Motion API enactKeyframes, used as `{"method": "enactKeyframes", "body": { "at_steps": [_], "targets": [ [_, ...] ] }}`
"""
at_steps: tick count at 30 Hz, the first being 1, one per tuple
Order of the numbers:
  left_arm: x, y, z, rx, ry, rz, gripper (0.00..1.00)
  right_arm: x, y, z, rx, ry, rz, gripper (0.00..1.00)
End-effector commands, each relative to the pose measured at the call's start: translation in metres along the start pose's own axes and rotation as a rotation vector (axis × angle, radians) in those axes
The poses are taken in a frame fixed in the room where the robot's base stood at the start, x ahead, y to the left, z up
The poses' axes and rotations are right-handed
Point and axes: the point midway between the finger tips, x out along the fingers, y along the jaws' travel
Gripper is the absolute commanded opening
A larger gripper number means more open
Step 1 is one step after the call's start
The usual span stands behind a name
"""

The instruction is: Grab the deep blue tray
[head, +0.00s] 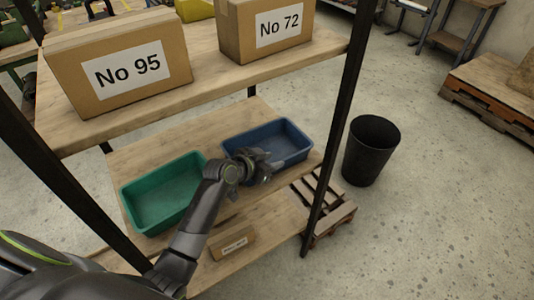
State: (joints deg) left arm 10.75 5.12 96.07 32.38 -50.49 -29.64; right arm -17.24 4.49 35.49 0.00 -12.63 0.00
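The deep blue tray (292,136) sits on the middle wooden shelf, on its right side. It looks empty. My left arm reaches in from the lower left, and my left gripper (266,171) is at the front left part of the blue tray, over or against its near wall. The gripper covers part of that wall. The fingers are small and dark here, so I cannot tell whether they are open or shut, or whether they touch the tray. My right gripper is not in view.
A green tray (160,197) stands left of the blue tray on the same shelf. Boxes No 95 (120,73) and No 72 (262,28) stand on the shelf above. A dark shelf post (337,130) rises at the right. A black bin (370,152) stands beyond it. A small box (233,243) lies below.

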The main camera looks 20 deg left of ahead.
Motion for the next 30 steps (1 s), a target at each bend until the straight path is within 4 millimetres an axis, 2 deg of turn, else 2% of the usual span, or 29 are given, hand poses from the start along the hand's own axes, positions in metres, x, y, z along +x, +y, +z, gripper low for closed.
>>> {"method": "enactKeyframes", "body": {
  "at_steps": [15, 26, 30],
  "targets": [
    [0.047, 0.002, 0.003, -0.002, 0.000, 0.001, 0.35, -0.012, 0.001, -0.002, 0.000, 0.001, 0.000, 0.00],
    [0.051, 0.002, 0.004, 0.000, 0.000, 0.000, 0.35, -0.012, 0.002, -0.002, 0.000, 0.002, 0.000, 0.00],
    [0.051, 0.002, 0.004, 0.000, 0.000, 0.000, 0.16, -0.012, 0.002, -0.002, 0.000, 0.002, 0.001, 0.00]
  ]
}}
